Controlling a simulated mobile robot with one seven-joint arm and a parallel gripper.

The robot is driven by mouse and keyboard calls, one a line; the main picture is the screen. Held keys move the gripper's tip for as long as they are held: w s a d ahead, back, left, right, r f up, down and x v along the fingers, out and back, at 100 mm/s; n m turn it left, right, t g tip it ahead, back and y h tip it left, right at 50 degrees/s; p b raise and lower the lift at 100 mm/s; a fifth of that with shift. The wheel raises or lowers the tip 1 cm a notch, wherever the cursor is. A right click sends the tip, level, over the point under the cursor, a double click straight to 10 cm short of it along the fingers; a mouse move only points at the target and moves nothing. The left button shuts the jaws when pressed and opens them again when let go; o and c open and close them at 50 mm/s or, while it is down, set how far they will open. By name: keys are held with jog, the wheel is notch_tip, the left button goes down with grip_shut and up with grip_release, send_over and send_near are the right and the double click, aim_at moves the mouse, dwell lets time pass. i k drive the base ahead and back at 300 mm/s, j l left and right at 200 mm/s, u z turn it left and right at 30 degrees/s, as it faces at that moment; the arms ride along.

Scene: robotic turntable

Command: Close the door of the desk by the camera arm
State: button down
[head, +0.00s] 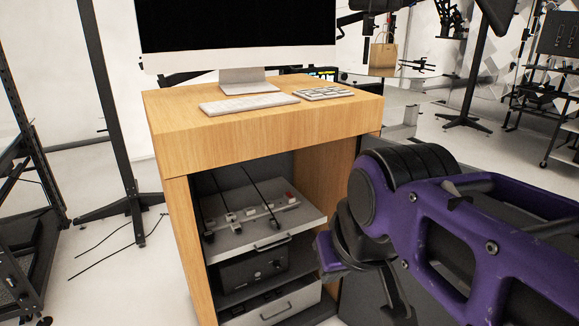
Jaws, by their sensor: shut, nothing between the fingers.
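The wooden desk (262,138) stands in the middle of the head view, with its front compartment open to view. A dark grey panel (352,298) shows beside the desk's right side, mostly hidden behind my purple arm. It looks like the door swung open to the right, but its hinge and edges are hidden. My gripper (329,252) seems to be the purple and black end below the arm's joint, near the desk's front right edge. It is shut and holds nothing. I cannot tell whether it touches the panel.
A monitor (238,25), keyboard (249,104) and keypad (323,93) stand on top. A black stand (122,130) is at left.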

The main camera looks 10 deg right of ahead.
aim_at(363, 294)
jog(key=z, duration=1.15)
